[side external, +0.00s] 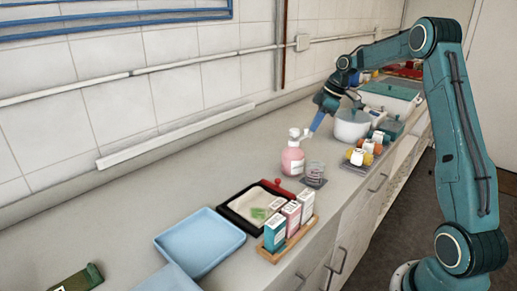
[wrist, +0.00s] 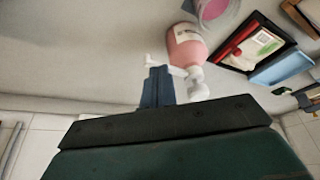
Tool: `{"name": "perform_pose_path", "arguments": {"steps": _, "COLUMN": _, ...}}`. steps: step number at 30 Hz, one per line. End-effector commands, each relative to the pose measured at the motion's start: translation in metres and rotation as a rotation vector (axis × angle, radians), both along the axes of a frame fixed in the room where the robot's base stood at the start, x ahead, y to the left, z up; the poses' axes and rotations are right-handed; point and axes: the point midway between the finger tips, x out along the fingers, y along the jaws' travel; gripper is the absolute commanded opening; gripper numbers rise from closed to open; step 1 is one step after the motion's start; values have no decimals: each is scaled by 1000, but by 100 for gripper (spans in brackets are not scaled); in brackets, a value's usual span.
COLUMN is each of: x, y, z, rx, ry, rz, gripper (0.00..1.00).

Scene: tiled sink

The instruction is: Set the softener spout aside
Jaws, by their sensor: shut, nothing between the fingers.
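A pink bottle (side external: 293,161) with a white label stands upright on the counter, with a white pump spout (side external: 296,134) on top. In the wrist view the bottle (wrist: 187,46) lies beyond my fingers, and the white spout (wrist: 196,84) shows beside them on the right. My gripper (side external: 314,130) is just right of the spout in the side view, with blue fingers pointing down. The fingers (wrist: 158,75) are shut and empty. A thin white part of the pump shows at their tips; I cannot tell whether they touch it.
A glass jar (side external: 314,173) stands close beside the bottle. A black-rimmed tray (side external: 233,211), a rack of small boxes (side external: 289,238) and a blue tray (side external: 200,243) are nearer the camera. A white pot (side external: 351,126) stands behind my gripper. Counter left of the bottle is clear.

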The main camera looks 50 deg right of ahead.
Motion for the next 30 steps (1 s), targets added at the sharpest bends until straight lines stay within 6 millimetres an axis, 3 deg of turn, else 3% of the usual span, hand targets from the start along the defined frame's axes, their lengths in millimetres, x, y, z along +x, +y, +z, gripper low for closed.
{"name": "perform_pose_path", "arguments": {"steps": 20, "x": 4, "y": -1, "z": 0, "rx": 0, "ry": 0, "rz": 42, "gripper": 0}}
{"name": "perform_pose_path", "arguments": {"steps": 30, "x": 7, "y": 8, "z": 0, "rx": 1, "ry": -1, "rz": 45, "gripper": 0}}
